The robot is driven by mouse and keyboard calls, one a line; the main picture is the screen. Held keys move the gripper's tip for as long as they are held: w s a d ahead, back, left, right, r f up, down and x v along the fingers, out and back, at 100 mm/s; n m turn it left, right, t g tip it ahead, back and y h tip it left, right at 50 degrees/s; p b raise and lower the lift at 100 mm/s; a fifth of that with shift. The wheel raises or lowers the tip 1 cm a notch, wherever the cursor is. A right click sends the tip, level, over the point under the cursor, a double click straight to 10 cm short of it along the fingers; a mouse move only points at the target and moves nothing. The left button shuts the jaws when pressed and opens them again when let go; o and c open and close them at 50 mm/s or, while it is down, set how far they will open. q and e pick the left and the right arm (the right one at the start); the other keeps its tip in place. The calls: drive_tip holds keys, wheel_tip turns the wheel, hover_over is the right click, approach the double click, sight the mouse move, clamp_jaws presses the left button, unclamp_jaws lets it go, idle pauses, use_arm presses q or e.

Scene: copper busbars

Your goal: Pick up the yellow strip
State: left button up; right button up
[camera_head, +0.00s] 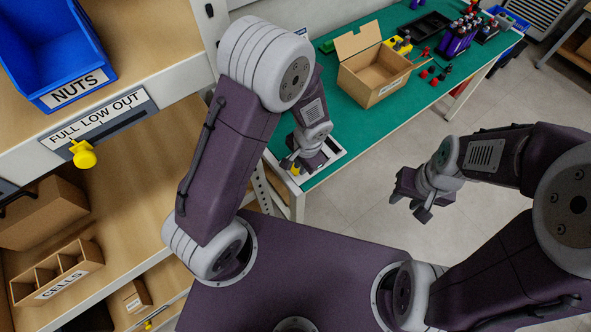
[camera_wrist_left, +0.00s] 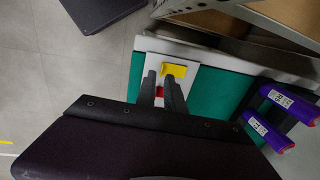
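A small yellow strip (camera_wrist_left: 176,70) lies on a white board (camera_wrist_left: 152,45) at the corner of the green table, just beyond my left fingertips in the left wrist view. In the head view a bit of yellow (camera_head: 286,163) shows beside my left gripper (camera_head: 299,167), which partly hides it. In the wrist view the left gripper (camera_wrist_left: 161,80) has its two fingers apart, with nothing visibly held. A small red thing (camera_wrist_left: 160,91) shows between the fingers. My right gripper (camera_head: 408,206) is open and empty over the floor.
An open cardboard box (camera_head: 372,78) stands on the green table (camera_head: 335,115), with several tools and small parts behind it. Purple items (camera_wrist_left: 270,130) lie near the board. Shelving with a blue NUTS bin (camera_head: 50,50) and a CELLS box (camera_head: 58,275) stands at left.

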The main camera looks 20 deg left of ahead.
sight(298, 176)
use_arm(q)
drive_tip(key=f, duration=0.2)
drive_tip(key=a+f+b, duration=0.1)
drive_tip(key=f, duration=0.1)
drive_tip(key=shift+w+f, duration=0.1)
drive_tip(key=shift+f, duration=0.2)
drive_tip(key=shift+r, duration=0.1)
drive_tip(key=shift+c, duration=0.3)
clamp_jaws()
